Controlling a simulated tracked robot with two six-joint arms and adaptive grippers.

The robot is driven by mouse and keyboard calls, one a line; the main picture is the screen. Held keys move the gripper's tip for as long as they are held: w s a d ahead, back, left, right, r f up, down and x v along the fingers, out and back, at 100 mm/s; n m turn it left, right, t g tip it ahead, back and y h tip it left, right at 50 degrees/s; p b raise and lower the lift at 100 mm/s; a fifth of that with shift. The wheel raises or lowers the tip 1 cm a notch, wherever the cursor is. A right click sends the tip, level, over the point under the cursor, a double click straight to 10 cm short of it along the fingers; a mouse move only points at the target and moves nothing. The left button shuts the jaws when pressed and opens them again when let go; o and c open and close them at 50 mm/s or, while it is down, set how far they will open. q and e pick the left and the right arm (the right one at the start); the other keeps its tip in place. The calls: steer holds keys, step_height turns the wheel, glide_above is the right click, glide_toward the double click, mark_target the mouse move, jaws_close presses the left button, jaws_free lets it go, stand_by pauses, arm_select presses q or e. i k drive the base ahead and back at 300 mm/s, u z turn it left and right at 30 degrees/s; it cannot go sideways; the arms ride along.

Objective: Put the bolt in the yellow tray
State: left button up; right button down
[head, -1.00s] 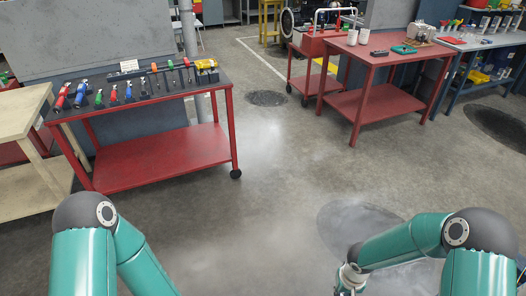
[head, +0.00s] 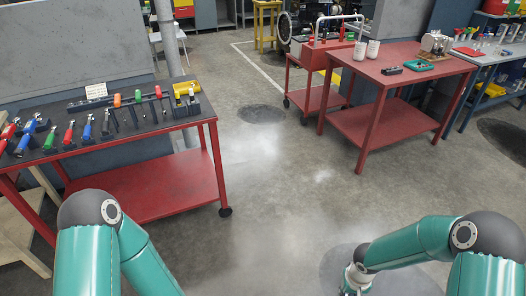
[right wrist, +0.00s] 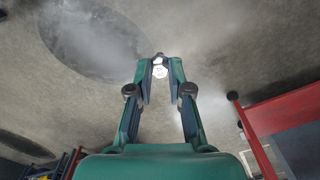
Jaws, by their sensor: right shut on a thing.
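My right gripper (right wrist: 160,68) is shut on a small, pale metallic piece, apparently the bolt (right wrist: 160,71), held between its fingertips above the bare floor.
A red-framed tool table (head: 140,190) stands at the left, with several hand tools and a yellow piece (head: 186,88) on top. A red table (head: 400,65) stands ahead right, with two white cups and a green tray (head: 420,65). Bare floor (head: 270,190) lies between them.

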mark_target(187, 88)
steer(key=z, duration=0.05)
steer(key=i, duration=6.4)
steer(key=u, duration=0.9)
steer(key=i, duration=0.4)
steer(key=u, duration=0.3)
